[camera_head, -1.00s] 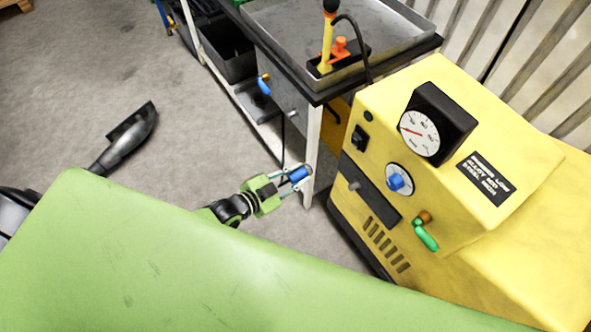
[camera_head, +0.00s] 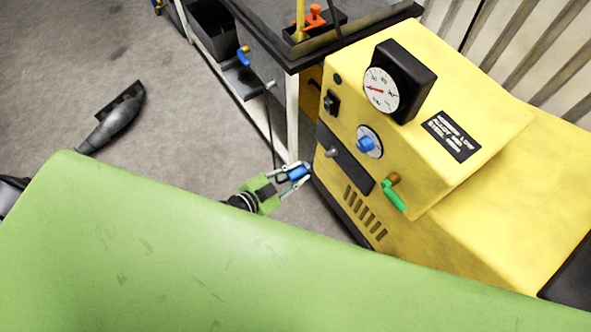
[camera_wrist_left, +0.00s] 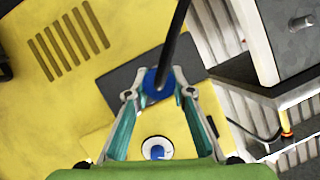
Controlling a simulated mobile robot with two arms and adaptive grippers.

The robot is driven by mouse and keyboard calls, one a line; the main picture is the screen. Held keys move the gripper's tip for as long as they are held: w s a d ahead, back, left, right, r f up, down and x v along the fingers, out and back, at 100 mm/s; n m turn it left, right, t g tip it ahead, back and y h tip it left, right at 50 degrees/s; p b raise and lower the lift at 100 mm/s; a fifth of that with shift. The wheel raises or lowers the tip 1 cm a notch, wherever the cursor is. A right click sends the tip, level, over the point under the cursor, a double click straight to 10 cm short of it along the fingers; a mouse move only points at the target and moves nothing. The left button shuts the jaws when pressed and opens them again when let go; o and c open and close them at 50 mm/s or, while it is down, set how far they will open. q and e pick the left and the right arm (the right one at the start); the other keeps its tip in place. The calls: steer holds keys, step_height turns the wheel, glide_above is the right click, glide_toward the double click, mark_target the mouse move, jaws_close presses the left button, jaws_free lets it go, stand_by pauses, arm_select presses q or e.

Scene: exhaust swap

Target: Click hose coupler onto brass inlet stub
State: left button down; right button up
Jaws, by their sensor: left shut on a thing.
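My left gripper (camera_head: 291,173) is shut on the blue hose coupler (camera_head: 299,171), just left of the yellow machine's front. In the left wrist view the coupler (camera_wrist_left: 157,82) sits between the fingertips, and a black hose (camera_wrist_left: 174,42) runs up from it. A brass-coloured fitting (camera_head: 394,179) with a green lever (camera_head: 396,198) sticks out low on the machine's front. A small grey stub (camera_head: 333,152) sits on the dark front panel (camera_head: 346,167). The coupler is apart from both. The brass fitting is not clear in the wrist view. My right gripper is not in view.
The yellow machine (camera_head: 455,205) has a dial gauge (camera_head: 381,90) and a blue knob (camera_head: 367,144). A metal-topped bench (camera_head: 365,22) with a white leg (camera_head: 291,118) stands behind the gripper. A dark nozzle-like part (camera_head: 115,120) lies on the open floor at left.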

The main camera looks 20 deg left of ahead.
mark_target(326, 156)
arm_select(q)
steer(key=shift+w+d+b, duration=0.15)
steer(key=shift+w+d, duration=0.6)
steer(key=shift+w, duration=0.2)
steer(key=shift+w+d+b, duration=0.15)
steer(key=shift+w+d, duration=0.6)
steer(key=shift+w, duration=0.2)
steer(key=shift+w+d+r, duration=0.1)
steer(key=shift+w+d, duration=0.55)
steer(key=shift+w, duration=0.2)
steer(key=shift+w+d, duration=0.6)
steer(key=shift+w, duration=0.2)
stand_by(1.3)
steer(key=c, duration=1.7)
jaws_free()
steer(key=shift+d, duration=0.1)
steer(key=v, duration=1.2)
steer(key=shift+f, duration=0.2)
